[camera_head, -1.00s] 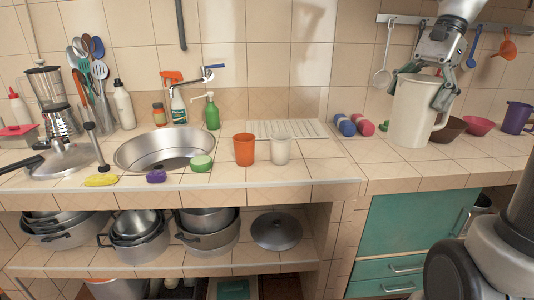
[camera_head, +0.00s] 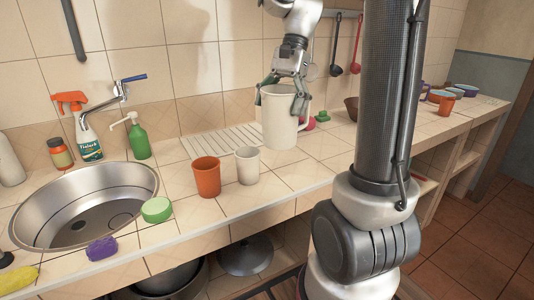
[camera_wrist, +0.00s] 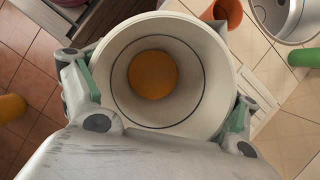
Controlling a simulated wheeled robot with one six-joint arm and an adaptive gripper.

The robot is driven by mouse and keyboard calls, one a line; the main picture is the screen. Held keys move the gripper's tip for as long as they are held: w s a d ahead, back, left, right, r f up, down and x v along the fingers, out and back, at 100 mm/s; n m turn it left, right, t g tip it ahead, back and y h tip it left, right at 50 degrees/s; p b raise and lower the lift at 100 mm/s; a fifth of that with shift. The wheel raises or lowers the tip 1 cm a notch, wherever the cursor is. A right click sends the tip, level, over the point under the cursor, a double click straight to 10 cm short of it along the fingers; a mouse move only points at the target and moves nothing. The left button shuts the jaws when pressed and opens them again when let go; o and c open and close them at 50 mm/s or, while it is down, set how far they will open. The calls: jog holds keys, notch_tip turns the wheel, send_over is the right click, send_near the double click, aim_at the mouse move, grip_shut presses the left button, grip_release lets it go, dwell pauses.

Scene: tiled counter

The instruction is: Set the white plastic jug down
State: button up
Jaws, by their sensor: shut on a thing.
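In the wrist view the round jug rim (camera_wrist: 218,62) fills the middle between my fingers, and a round orange-yellow thing (camera_wrist: 152,75) shows inside at the bottom. I cannot tell whether the jug's base touches the tiles.
An orange cup (camera_head: 206,177) stands left of the white cup, near the sink (camera_head: 85,205). A green sponge (camera_head: 156,209) lies at the sink's rim. Bare tiles (camera_head: 300,172) lie in front of the jug.

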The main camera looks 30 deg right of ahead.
notch_tip(320, 180, down, 12)
jog(key=shift+f, duration=0.1)
dwell(0.4)
jog(key=o, duration=0.9)
jog(key=shift+o, duration=0.2)
